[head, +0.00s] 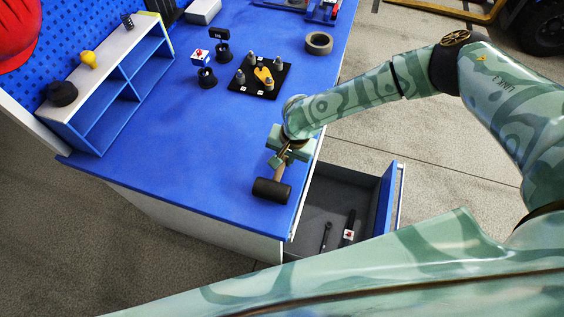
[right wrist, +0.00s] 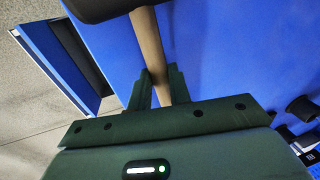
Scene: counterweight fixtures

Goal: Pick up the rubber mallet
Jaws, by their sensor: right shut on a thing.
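The rubber mallet (head: 271,190) has a black cylindrical head and a light brown handle. It is near the front right corner of the blue bench top (head: 190,165), its head toward the front. My right gripper (head: 284,158) is shut on the handle. In the right wrist view, the handle (right wrist: 147,45) runs between the fingers (right wrist: 158,88), and the dark head is partly cut off at the top edge. I cannot tell whether the head touches the bench or is just above it. My left gripper is not in view.
An open drawer (head: 335,205) below the bench holds dark tools. A black board (head: 260,80) with several grey pieces, a dark ring (head: 319,43) and small black stands (head: 207,78) are farther back. A shelf (head: 115,55) stands left. The bench's front left is clear.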

